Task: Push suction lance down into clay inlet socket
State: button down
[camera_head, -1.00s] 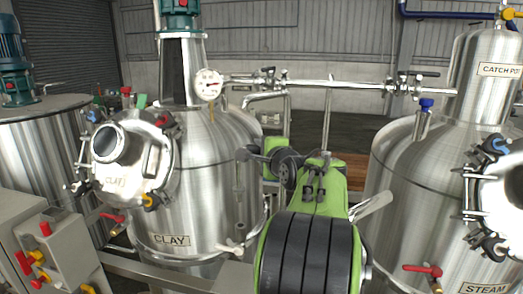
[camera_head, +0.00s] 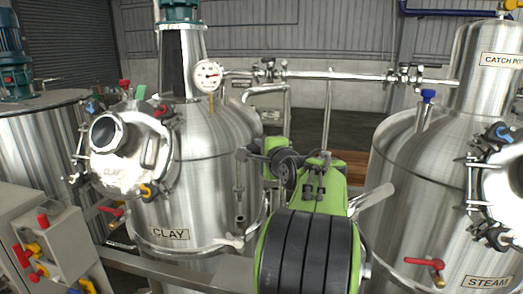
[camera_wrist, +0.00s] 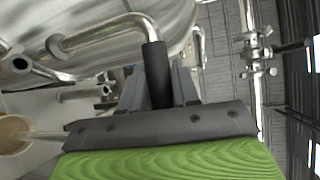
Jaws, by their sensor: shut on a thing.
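In the wrist view, the suction lance (camera_wrist: 154,62) shows as a black sleeve with a bent steel pipe running from its top toward the left. My gripper (camera_wrist: 158,88) is shut on the black sleeve. In the head view, my gripper (camera_head: 252,154) is in front of the right side of the steel clay tank (camera_head: 195,190), partly hidden by my arm. A thin upright steel tube (camera_head: 239,190) with an open lower end shows just below it. I cannot tell which fitting is the clay inlet socket, or whether the lance touches it.
A pressure gauge (camera_head: 208,76) and a horizontal steel pipe (camera_head: 335,76) are above and behind my arm. The catch pot tank (camera_head: 425,180) stands close on the right. A control box (camera_head: 40,235) with colored knobs is at the lower left.

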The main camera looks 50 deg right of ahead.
notch_tip(320, 180, down, 10)
jog(key=b, duration=0.8)
dwell(2.8)
jog(key=c, duration=0.8)
grip_release()
jog(key=shift+o, duration=0.2)
jog(key=b+v, duration=0.1)
jog(key=v, duration=1.5)
jog(key=shift+b, duration=0.3)
jog(key=shift+w+d, duration=0.1)
jog(key=w+a+f+n+g+y, duration=0.1)
jog(key=w+a+f+n+y, duration=0.15)
jog(key=a+f+n, duration=0.4)
jog(key=w+a+f+n+g+y, duration=0.1)
jog(key=w+a+n+y, duration=0.15)
jog(key=a, duration=0.65)
jog(key=w+a+f+n+g+y, duration=0.1)
jog(key=w+a+f+n+y, duration=0.15)
jog(key=a+n, duration=0.35)
jog(key=s+a+f+n+g+y, duration=0.1)
jog(key=s+a+f+n+g, duration=0.4)
jog(key=s+a+f+n, duration=0.4)
jog(key=shift+s+a+f+n, duration=0.4)
jog(key=shift+s+a+n, duration=0.4)
jog(key=shift+s, duration=0.45)
